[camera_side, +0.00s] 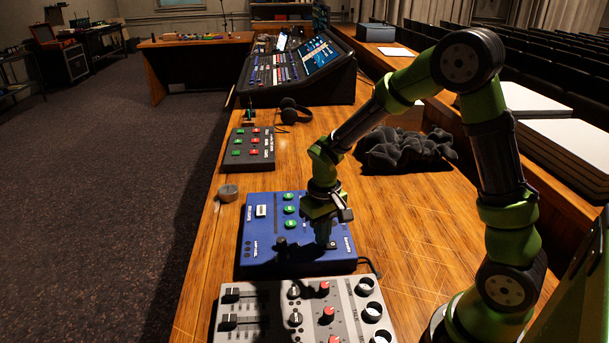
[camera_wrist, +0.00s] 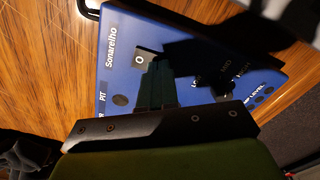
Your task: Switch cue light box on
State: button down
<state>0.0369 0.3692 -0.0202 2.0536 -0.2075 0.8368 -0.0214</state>
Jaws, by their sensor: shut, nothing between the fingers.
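The blue box (camera_side: 270,225) lies flat on the wooden desk, with green buttons, a white label plate and a dark knob on top. In the wrist view the blue box (camera_wrist: 120,82) shows the words "Sonarelho", "PIT" and "LEVEL". A pale patch marked "O" (camera_wrist: 139,60), which looks like part of a switch, sits near the "Sonarelho" print. My gripper (camera_side: 322,240) points down over the box's right part, shut and empty. In the wrist view my gripper's fingertips (camera_wrist: 155,62) are right beside the "O" mark and partly cover that area. I cannot tell whether they touch it.
A grey mixer (camera_side: 300,310) with knobs and faders stands in front of the blue box. A dark box (camera_side: 250,150) with red and green buttons, headphones (camera_side: 292,110) and a large console (camera_side: 295,75) stand behind. A black cloth (camera_side: 405,150) lies right. Bare desk (camera_side: 400,215) extends right of the box.

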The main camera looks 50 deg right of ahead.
jog(key=shift+f, duration=0.2)
jog(key=shift+r, duration=3.55)
jog(key=s+a+r+t+y, duration=0.1)
jog(key=s+a+r+t, duration=0.1)
jog(key=s+r, duration=0.4)
jog(key=s+a+r+m+t+y, duration=0.1)
jog(key=s+a+r+t, duration=0.2)
jog(key=s+r+t, duration=0.2)
jog(key=shift+s+a+r, duration=0.15)
jog(key=shift+s+r, duration=0.7)
jog(key=shift+r, duration=0.05)
